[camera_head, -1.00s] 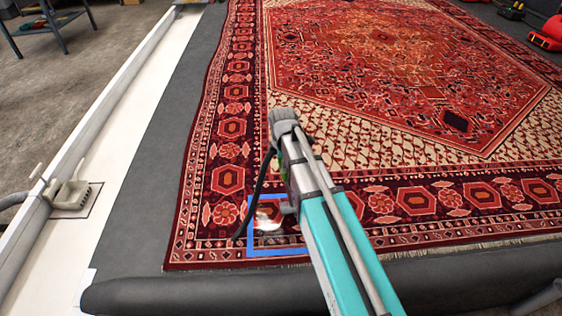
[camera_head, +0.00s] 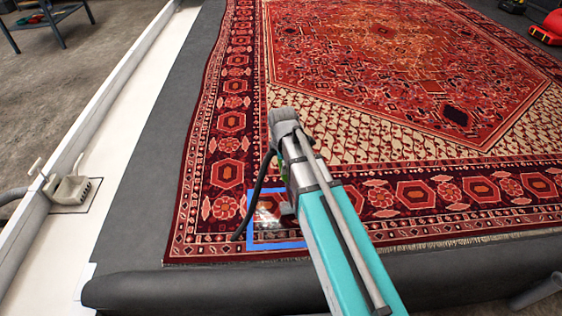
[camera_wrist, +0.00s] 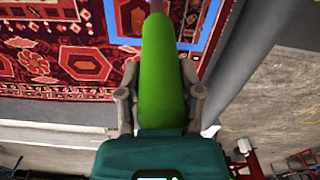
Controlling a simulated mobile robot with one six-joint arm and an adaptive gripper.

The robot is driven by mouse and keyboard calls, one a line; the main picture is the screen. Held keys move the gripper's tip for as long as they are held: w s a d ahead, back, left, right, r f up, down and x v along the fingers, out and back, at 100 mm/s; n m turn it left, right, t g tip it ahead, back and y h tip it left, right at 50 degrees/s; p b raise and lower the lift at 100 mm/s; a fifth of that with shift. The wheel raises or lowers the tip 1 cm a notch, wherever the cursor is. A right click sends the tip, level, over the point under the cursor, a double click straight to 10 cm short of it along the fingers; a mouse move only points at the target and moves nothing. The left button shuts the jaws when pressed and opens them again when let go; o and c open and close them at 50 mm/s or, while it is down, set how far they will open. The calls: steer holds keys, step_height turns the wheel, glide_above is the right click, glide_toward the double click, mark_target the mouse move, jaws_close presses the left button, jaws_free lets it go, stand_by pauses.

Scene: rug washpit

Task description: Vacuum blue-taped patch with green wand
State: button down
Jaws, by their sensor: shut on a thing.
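My gripper (camera_wrist: 160,98) is shut on the green wand (camera_wrist: 161,65), with one finger on each side of its handle in the wrist view. The wand points away from the gripper toward the rug, and its far end is at the top edge of that view. The blue-taped patch (camera_head: 276,246) is a square outline on the rug's near left corner. A pale spot (camera_head: 267,214) lies inside it. My arm covers the square's right side in the head view. Whether the wand's tip touches the rug cannot be told.
The red patterned rug (camera_head: 380,60) lies on a dark grey surface (camera_head: 140,190). A white channel (camera_head: 115,130) with a grey drain fitting (camera_head: 70,188) runs along the left. A small table (camera_head: 45,20) and red equipment (camera_head: 548,30) stand farther back.

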steer(key=shift+s, duration=0.4)
steer(key=s, duration=0.3)
steer(key=shift+s, duration=0.3)
stand_by(0.4)
steer(key=shift+s, duration=0.1)
steer(key=shift+s, duration=1.9)
steer(key=shift+s, duration=1.8)
steer(key=c, duration=1.4)
jaws_free()
steer(key=shift+a, duration=0.15)
